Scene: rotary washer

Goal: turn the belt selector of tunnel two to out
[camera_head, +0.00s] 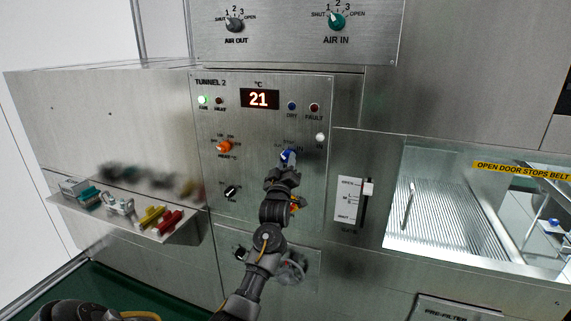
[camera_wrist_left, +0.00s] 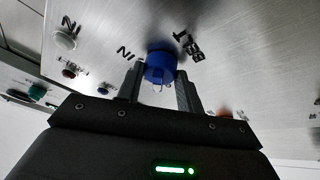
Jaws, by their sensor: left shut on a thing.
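The blue belt selector knob (camera_head: 288,154) sits on the steel TUNNEL 2 panel (camera_head: 265,190), below the red 21 display. My left gripper (camera_head: 286,168) reaches up to it from below and covers part of it. In the left wrist view the blue knob (camera_wrist_left: 160,62) is between the two fingers of my left gripper (camera_wrist_left: 160,78), which are shut on it. The words BELT and IN show beside the knob there. My right gripper is not in view.
An orange heat knob (camera_head: 223,146), a black knob (camera_head: 232,192) and a white button (camera_head: 320,137) are on the same panel. A slider (camera_head: 367,188) is to the right. A shelf (camera_head: 190,228) with small items juts out at left. A glass window (camera_head: 480,215) is at right.

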